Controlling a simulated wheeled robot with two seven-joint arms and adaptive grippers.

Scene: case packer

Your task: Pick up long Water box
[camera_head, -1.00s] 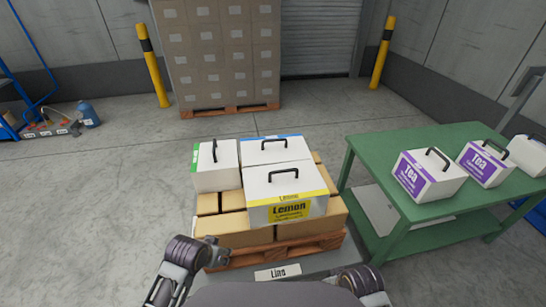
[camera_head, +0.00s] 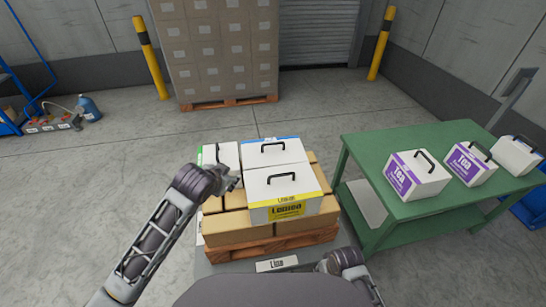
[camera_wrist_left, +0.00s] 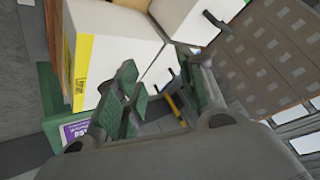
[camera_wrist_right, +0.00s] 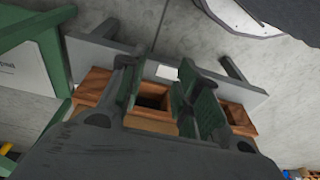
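No box in view shows a readable Water label. A white box with a blue edge stripe (camera_head: 275,152) and a black handle sits at the back of the pallet stack, its label hidden. In front of it is the yellow-labelled Lemon box (camera_head: 286,187); it also shows in the left wrist view (camera_wrist_left: 110,45). A green-edged white box (camera_head: 218,154) stands at the left, partly covered by my left arm. My left gripper (camera_head: 233,181) is just left of the Lemon box, with its fingers apart and empty (camera_wrist_left: 168,88). My right gripper (camera_wrist_right: 160,95) is open and empty above the pallet's edge.
Brown cartons (camera_head: 238,228) lie under the white boxes on a wooden pallet (camera_head: 285,245). A green table (camera_head: 405,147) at the right carries Tea boxes (camera_head: 417,175). A tall carton stack (camera_head: 215,50) and yellow posts stand behind.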

